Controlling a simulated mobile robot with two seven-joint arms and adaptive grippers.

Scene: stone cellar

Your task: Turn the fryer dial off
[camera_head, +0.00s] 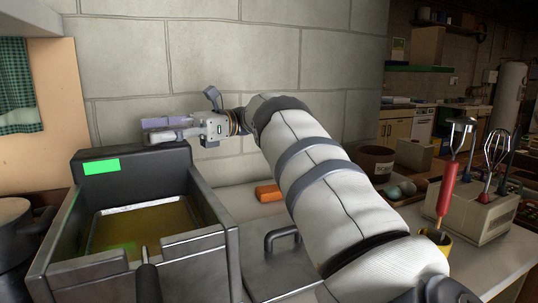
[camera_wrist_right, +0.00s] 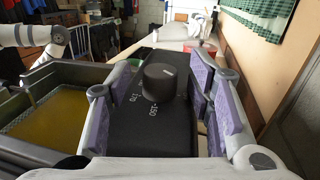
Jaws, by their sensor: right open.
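The fryer (camera_head: 130,165) stands at the left in the head view, with a dark raised back panel and a bright green rectangle on it. Its basin holds yellowish oil (camera_head: 140,228). The round black fryer dial (camera_wrist_right: 163,82) shows in the right wrist view, on a dark panel with white numbers including 150 and 170. My right gripper (camera_head: 152,130) is above the top of the back panel in the head view. Its purple-padded fingers are open, one on each side of the dial in the wrist view, with visible gaps. My left gripper is not in view.
A stone wall (camera_head: 220,50) is close behind the fryer. An orange block (camera_head: 268,193) lies on the counter to its right. Farther right are a yellow cup (camera_head: 437,240) with a red-handled tool and a beige box (camera_head: 480,205) holding utensils. A dark pot (camera_head: 15,215) stands left.

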